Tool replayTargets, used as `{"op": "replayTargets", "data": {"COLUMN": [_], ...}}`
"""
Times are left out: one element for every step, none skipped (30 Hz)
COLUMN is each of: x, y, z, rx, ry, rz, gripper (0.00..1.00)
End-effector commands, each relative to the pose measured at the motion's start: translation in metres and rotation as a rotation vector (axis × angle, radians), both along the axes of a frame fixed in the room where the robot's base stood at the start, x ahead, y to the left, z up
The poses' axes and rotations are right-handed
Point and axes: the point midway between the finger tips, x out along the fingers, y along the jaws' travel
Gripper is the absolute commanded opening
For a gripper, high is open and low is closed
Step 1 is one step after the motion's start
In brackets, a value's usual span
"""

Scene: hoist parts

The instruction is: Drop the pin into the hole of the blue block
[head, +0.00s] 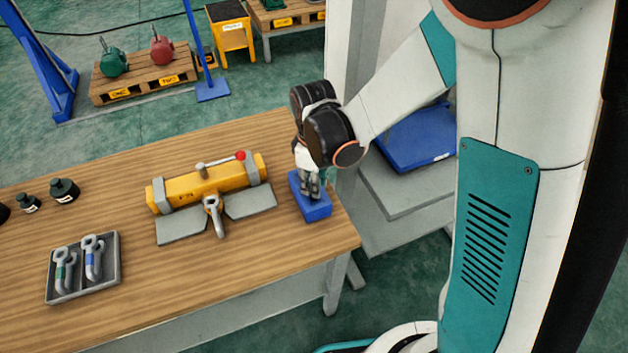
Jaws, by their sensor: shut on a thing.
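The blue block (318,212) sits on the wooden table near its right edge. My gripper (312,192) points down right over the block, with its fingertips low against or just above the block's top. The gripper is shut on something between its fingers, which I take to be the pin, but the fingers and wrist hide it. The hole of the block is also hidden behind the gripper, so I cannot tell how the pin stands to it.
Left of the block is a yellow hoist body (205,188) with a red-tipped lever and a grey hook, on grey plates. A grey tray (107,278) with two hooks stands at the front left. Dark weights (65,190) are at the left. The table's front right is clear.

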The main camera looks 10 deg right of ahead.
Motion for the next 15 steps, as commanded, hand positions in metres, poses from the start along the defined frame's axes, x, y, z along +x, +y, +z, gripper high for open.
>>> {"op": "replayTargets", "data": {"x": [0.0,0.0,0.0,0.0,0.0,0.0,0.0,0.0,0.0,0.0,0.0,0.0,0.0,0.0,0.0], "y": [0.0,0.0,0.0,0.0,0.0,0.0,0.0,0.0,0.0,0.0,0.0,0.0,0.0,0.0,0.0], "z": [-0.003,-0.003,-0.004,-0.005,-0.006,-0.007,-0.008,-0.009,-0.01,-0.011,-0.011,-0.013,-0.013,-0.014,-0.015], "rx": [0.0,0.0,0.0,0.0,0.0,0.0,0.0,0.0,0.0,0.0,0.0,0.0,0.0,0.0,0.0], "ry": [0.0,0.0,0.0,0.0,0.0,0.0,0.0,0.0,0.0,0.0,0.0,0.0,0.0,0.0,0.0], "rz": [0.0,0.0,0.0,0.0,0.0,0.0,0.0,0.0,0.0,0.0,0.0,0.0,0.0,0.0,0.0], "gripper": [0.0,0.0,0.0,0.0,0.0,0.0,0.0,0.0,0.0,0.0,0.0,0.0,0.0,0.0,0.0]}}
